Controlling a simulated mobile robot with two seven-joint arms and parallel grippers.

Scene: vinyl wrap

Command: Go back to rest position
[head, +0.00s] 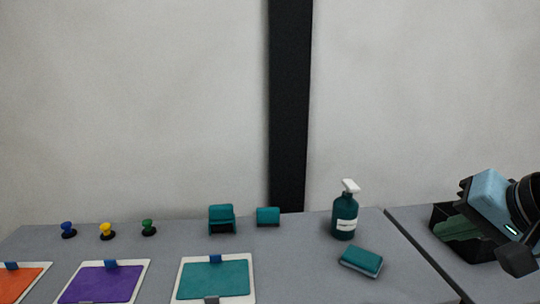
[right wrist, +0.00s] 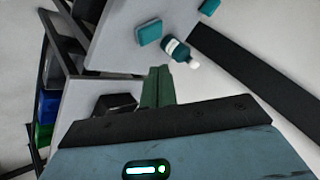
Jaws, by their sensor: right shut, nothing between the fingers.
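My right gripper (head: 458,228) is at the right edge of the head view, light blue with black parts, over the right-hand table. In the right wrist view its green fingers (right wrist: 157,75) are together and hold nothing. They point toward the teal spray bottle (right wrist: 177,49) and the teal block (right wrist: 149,32), and are apart from both. My left gripper is not in view.
A grey table (head: 300,268) carries the spray bottle (head: 344,217), a teal sponge-like block (head: 361,262), two teal tools (head: 221,218), several coloured knobs (head: 107,231) and coloured sheets on white boards (head: 103,283). A dark box (right wrist: 115,104) is on the right table. A gap separates the tables.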

